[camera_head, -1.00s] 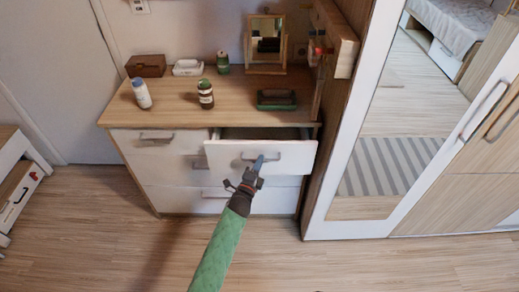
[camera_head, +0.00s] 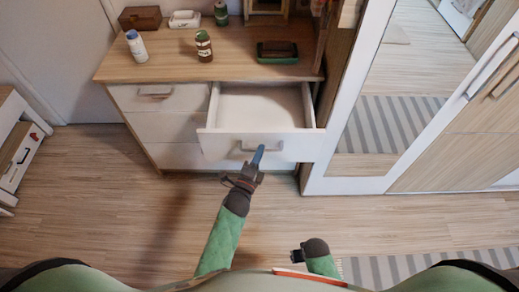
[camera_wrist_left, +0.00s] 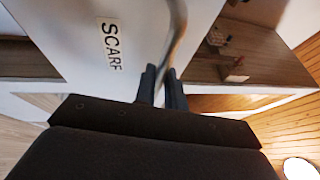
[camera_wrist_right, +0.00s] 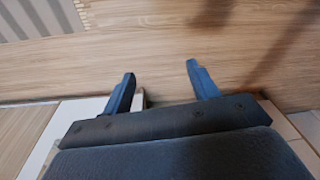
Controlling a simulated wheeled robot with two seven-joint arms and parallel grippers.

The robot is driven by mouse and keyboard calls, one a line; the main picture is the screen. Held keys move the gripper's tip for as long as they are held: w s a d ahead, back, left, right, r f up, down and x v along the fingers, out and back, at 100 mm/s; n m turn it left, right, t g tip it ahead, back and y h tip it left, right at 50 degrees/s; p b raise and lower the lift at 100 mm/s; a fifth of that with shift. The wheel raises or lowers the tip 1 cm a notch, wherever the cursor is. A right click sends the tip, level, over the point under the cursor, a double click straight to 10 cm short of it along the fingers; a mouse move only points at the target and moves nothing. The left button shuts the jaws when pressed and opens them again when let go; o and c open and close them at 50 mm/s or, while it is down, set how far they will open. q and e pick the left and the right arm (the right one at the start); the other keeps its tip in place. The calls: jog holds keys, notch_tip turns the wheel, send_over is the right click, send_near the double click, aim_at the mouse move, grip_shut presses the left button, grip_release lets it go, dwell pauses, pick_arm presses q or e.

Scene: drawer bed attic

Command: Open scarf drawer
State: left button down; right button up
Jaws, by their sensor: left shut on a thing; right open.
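The scarf drawer (camera_head: 262,146) is the top right drawer of a wooden-topped dresser and stands pulled well out. Its inside (camera_head: 262,105) looks empty in the head view. My left gripper (camera_head: 258,156) is at the drawer's front. In the left wrist view its fingers (camera_wrist_left: 162,85) are shut on the grey drawer handle (camera_wrist_left: 176,35), beside a label reading SCARF (camera_wrist_left: 109,45). My right gripper (camera_head: 297,256) is low in front of my body. In the right wrist view its fingers (camera_wrist_right: 160,80) are apart with nothing between them.
The dresser top (camera_head: 165,70) holds a white bottle (camera_head: 137,46), a dark jar (camera_head: 204,46), a green tray (camera_head: 277,52) and a brown box (camera_head: 140,18). A mirrored wardrobe (camera_head: 340,165) stands close on the right. The floor (camera_head: 130,220) in front is clear.

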jog(key=shift+d+f, duration=0.1)
jog(key=shift+d, duration=0.05)
pick_arm(q)
jog(key=c, duration=1.5)
grip_release()
pick_arm(e)
jog(key=shift+f, duration=0.1)
pick_arm(q)
jog(key=b+v, duration=0.2)
jog(key=v, duration=0.5)
jog(key=shift+s+a+f+b, duration=0.1)
jog(key=shift+s+a+b, duration=0.05)
jog(key=shift+s+b, duration=0.2)
pick_arm(e)
notch_tip(320, 180, up, 11)
jog(key=w+a, duration=0.1)
jog(key=shift+w, duration=0.2)
